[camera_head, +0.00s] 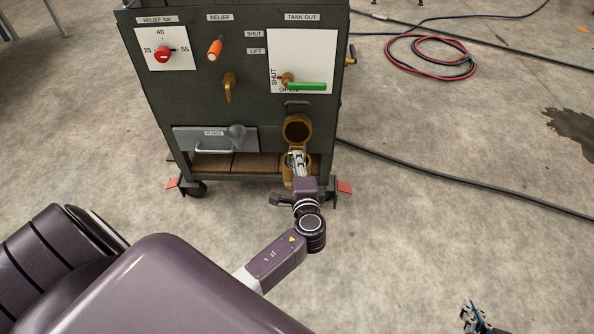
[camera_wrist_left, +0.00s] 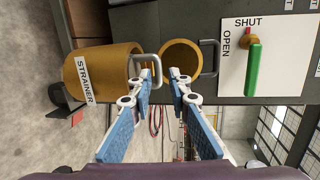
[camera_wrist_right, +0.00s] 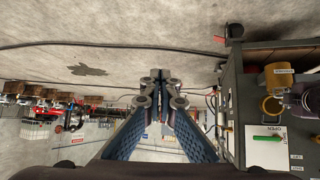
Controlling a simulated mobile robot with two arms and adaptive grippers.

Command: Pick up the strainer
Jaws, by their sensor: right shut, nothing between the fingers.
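The strainer (camera_wrist_left: 88,66) is a brass-yellow cylinder labelled STRAINER, at the left of the left wrist view, with a grey loop handle (camera_wrist_left: 145,57) on its end. In the head view it is mostly hidden behind my left gripper (camera_head: 298,160), low on the cabinet front. In the left wrist view my left gripper (camera_wrist_left: 164,76) is open, its fingertips at the handle, whose outer bar seems to lie between them. Contact cannot be told. My right gripper (camera_wrist_right: 160,76) is shut and empty, away from the cabinet; it also shows in the head view (camera_head: 475,318).
A round brass opening (camera_head: 297,130) sits just above the strainer. The dark wheeled cabinet (camera_head: 190,95) carries a red knob (camera_head: 162,54), a green-handled valve (camera_head: 305,86) and a PLUGS drawer (camera_head: 213,140). Hoses (camera_head: 430,55) lie on the floor at right; the front floor is clear.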

